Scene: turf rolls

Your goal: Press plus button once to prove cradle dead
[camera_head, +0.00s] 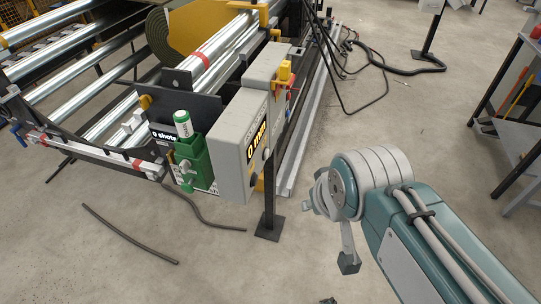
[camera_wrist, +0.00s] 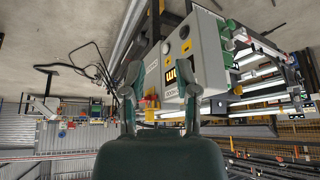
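A grey control box (camera_head: 245,143) with a lit amber display (camera_head: 257,140) stands on a black post; it also shows, tilted, in the wrist view (camera_wrist: 209,60). Left of the box, a green cradle (camera_head: 192,163) holds a white-and-green cylinder (camera_head: 183,123), beside a small display (camera_head: 163,136) reading "0 shots". My gripper (camera_wrist: 160,80) has its fingers apart with nothing visibly held. In the head view my wrist is right of the box, apart from it.
The roller machine (camera_head: 85,90) with a turf roll (camera_head: 160,35) fills the upper left. A loose dark hose (camera_head: 130,235) lies on the floor. Cables (camera_head: 375,65) trail at the back, near a black stand (camera_head: 428,50). A workbench (camera_head: 515,110) stands right. Floor in front is mostly clear.

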